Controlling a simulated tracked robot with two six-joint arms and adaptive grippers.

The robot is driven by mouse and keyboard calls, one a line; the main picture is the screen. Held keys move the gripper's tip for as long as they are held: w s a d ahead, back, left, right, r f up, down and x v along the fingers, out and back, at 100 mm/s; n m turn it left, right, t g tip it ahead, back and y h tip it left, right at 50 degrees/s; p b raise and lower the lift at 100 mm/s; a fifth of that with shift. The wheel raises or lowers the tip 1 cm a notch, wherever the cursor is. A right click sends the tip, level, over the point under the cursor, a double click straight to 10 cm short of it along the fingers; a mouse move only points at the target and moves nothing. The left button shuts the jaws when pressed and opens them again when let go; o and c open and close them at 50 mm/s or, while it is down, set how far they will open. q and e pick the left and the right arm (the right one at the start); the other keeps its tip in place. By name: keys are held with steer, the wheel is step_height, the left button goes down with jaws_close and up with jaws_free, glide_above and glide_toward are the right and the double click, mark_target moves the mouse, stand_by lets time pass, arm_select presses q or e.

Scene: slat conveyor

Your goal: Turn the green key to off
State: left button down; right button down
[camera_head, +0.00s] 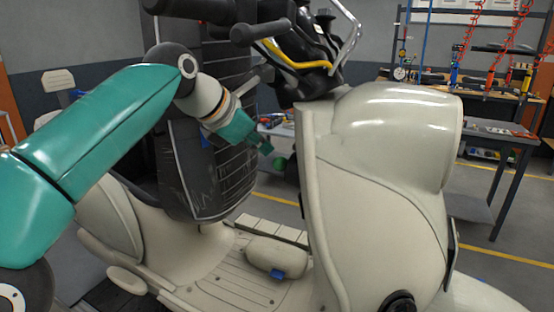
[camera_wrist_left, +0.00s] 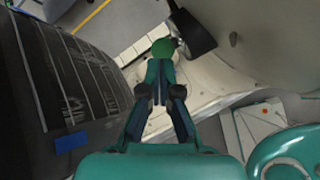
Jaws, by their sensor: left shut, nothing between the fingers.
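The green key (camera_head: 280,163) shows as a small green piece on the inner side of the cream scooter's front shield, with a dark part behind it. In the left wrist view the key's round green head (camera_wrist_left: 163,47) lies just beyond my fingertips, beside a dark cylinder (camera_wrist_left: 192,32). My left gripper (camera_head: 266,148) is shut and empty, pointing down and right at the key. Its closed fingers also show in the left wrist view (camera_wrist_left: 160,75) and partly cover the key. I cannot tell whether they touch it. My right gripper is in neither view.
The cream scooter (camera_head: 385,170) fills the middle, with its handlebar (camera_head: 285,30) above. A dark ribbed panel (camera_head: 212,110) stands close to my left forearm, left of the gripper. A workbench with tools (camera_head: 490,130) stands at the back right.

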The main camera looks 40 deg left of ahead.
arm_select(q)
steer(key=shift+p+v, duration=0.85)
steer(key=shift+v, duration=1.1)
steer(key=shift+w, duration=0.15)
